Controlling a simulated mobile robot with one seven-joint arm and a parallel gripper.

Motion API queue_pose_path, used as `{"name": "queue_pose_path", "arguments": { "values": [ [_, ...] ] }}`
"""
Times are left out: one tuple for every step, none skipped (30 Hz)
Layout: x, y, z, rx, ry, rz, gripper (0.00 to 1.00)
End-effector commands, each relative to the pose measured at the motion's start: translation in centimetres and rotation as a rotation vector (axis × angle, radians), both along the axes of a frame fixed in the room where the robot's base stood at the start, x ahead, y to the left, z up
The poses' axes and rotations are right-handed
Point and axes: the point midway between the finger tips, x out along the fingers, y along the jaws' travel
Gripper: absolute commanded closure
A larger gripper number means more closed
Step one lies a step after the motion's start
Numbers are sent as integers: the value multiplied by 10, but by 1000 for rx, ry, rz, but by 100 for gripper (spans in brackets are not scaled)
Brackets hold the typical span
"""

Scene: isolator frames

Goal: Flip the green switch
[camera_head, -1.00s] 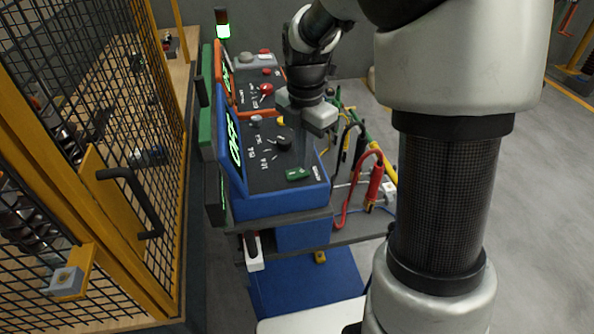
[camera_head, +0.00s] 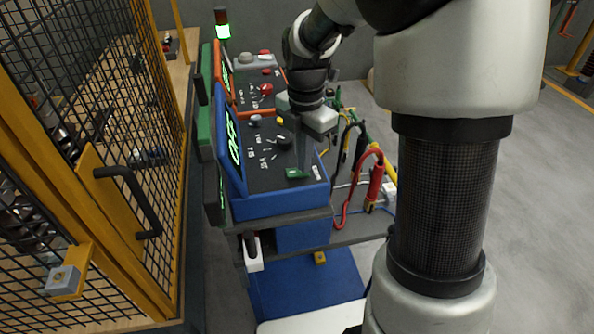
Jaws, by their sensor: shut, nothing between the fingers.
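The green switch (camera_head: 294,174) sits near the front edge of the sloped dark panel on the blue box (camera_head: 270,203). My gripper (camera_head: 303,164) is shut and empty. Its fingers point down over the panel, with the tips at or just above the right part of the green switch and partly hiding it. I cannot tell whether they touch. The box's upright screen (camera_head: 232,137) shows bright green characters.
A black knob (camera_head: 283,142) is on the same panel. An orange-edged box with a red knob (camera_head: 266,89) stands behind. Red cable (camera_head: 375,178) and other cables hang at right. A yellow-framed mesh cage (camera_head: 90,150) stands close at left.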

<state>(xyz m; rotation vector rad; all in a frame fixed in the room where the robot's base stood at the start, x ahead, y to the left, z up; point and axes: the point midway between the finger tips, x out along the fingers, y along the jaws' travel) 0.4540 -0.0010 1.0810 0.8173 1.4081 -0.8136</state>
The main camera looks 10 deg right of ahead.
Motion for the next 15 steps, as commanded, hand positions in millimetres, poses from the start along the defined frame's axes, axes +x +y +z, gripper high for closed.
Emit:
{"name": "queue_pose_path", "arguments": {
  "values": [
    [-1, 1, -2, 1, 5, 1, 100],
    [-1, 0, -1, 1, 5, 1, 100],
    [-1, 1, 0, 0, 6, 1, 100],
    [-2, 1, 1, 0, 6, 1, 100],
    [-2, 1, 3, 1, 6, 1, 100],
    [-2, 1, 6, 1, 6, 1, 100],
    [-2, 1, 9, 1, 5, 1, 100],
    [-1, 1, 11, 1, 5, 1, 100],
    [-1, 1, 15, 1, 5, 1, 100],
    [-1, 1, 18, 1, 5, 1, 100],
    [-1, 1, 20, 1, 5, 1, 100],
    [-1, 1, 24, 1, 5, 1, 100],
    [-1, 1, 26, 1, 5, 1, 100],
    [-1, 1, 28, 1, 5, 1, 100],
    [-1, 1, 32, 1, 4, 1, 100]
  ]
}}
